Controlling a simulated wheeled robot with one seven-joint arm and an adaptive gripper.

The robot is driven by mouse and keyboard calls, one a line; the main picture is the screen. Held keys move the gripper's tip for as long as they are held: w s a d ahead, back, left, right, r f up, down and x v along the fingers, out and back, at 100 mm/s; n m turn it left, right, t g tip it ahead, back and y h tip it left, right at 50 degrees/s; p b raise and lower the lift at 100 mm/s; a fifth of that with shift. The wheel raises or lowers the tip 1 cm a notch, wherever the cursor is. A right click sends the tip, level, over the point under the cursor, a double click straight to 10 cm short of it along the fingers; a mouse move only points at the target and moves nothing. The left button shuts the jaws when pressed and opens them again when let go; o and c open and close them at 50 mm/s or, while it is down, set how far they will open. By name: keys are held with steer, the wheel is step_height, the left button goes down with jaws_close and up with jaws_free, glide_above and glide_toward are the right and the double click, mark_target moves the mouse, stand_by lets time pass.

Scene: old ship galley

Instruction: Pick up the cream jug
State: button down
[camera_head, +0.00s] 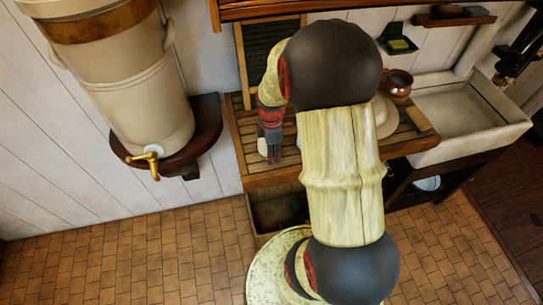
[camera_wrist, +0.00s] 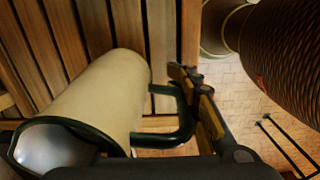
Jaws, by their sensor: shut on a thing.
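The cream jug (camera_wrist: 95,105) fills the left of the wrist view, with a cream body, a dark green rim and a dark green handle. Its open mouth faces my wrist camera at the lower left. My gripper (camera_wrist: 192,88) is shut on the handle, to the right of the body. The slatted wooden board (camera_wrist: 85,25) lies behind the jug; I cannot tell whether the jug touches it. In the head view my gripper (camera_head: 270,150) points down over the board's left part, and the jug cannot be made out clearly there.
A large cream urn (camera_head: 120,75) with a brass tap (camera_head: 150,161) stands on a wall bracket at the left. A copper pot (camera_head: 398,82) and a white sink (camera_head: 465,115) are to the right. A ribbed washboard (camera_head: 268,52) leans behind. My arm hides the board's middle.

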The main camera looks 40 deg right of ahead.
steer(key=s+a+r, duration=0.9)
steer(key=s+r, duration=0.1)
steer(key=shift+a+r, duration=0.2)
steer(key=shift+r, duration=0.2)
stand_by(0.5)
steer(key=shift+s, duration=0.1)
